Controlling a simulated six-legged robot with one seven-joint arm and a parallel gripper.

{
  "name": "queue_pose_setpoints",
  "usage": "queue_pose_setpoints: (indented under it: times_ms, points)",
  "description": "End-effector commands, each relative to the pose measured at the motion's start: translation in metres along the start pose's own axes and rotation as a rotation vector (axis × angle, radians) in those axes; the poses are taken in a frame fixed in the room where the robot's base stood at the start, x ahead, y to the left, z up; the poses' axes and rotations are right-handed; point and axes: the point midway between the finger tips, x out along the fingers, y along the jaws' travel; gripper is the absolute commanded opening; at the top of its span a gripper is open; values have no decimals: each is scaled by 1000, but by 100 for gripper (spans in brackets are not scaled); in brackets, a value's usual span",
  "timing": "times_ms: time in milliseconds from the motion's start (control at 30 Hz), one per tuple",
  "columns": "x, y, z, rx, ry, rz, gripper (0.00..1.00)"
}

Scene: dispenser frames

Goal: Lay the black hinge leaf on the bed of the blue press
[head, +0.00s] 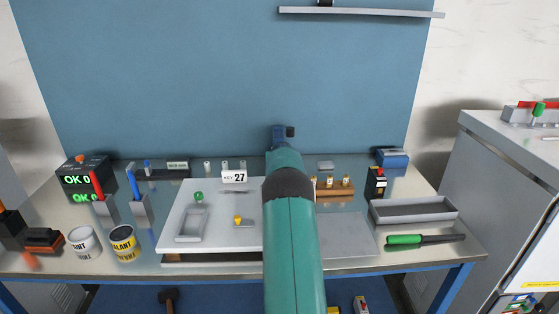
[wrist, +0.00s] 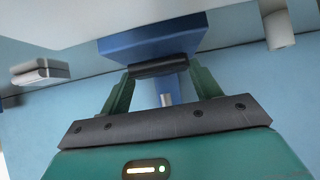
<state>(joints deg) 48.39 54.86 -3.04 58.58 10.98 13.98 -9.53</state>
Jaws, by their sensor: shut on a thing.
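The blue press (head: 279,134) stands at the back middle of the bench, mostly hidden behind my arm in the head view. In the wrist view, which looks upside down, the blue body of the press (wrist: 150,46) is close beyond my fingers. My gripper (wrist: 163,76) is shut on the black hinge leaf (wrist: 165,67), a dark bar across between the two green fingertips. The leaf lines up with the edge of the blue block; I cannot tell whether it touches the bed. My fingers and the leaf are hidden in the head view.
Pale cylinders (head: 225,167) and a "27" sign (head: 234,177) stand left of my arm. A small grey block (head: 325,165) and a wooden rack (head: 334,189) are on the right. A white board (head: 175,225) lies in front. A wall shelf (head: 360,12) hangs above.

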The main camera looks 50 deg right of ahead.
Motion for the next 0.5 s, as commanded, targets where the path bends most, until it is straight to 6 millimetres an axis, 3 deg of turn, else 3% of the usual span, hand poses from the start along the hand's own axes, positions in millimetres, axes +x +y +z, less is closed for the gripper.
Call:
queue_pose_setpoints:
  times_ms: [133,167,267,500]
  points:
    - [1,0,1,0,1,0,38]
    - [1,0,2,0,0,0,65]
    - [1,0,2,0,0,0,85]
    - [1,0,2,0,0,0,85]
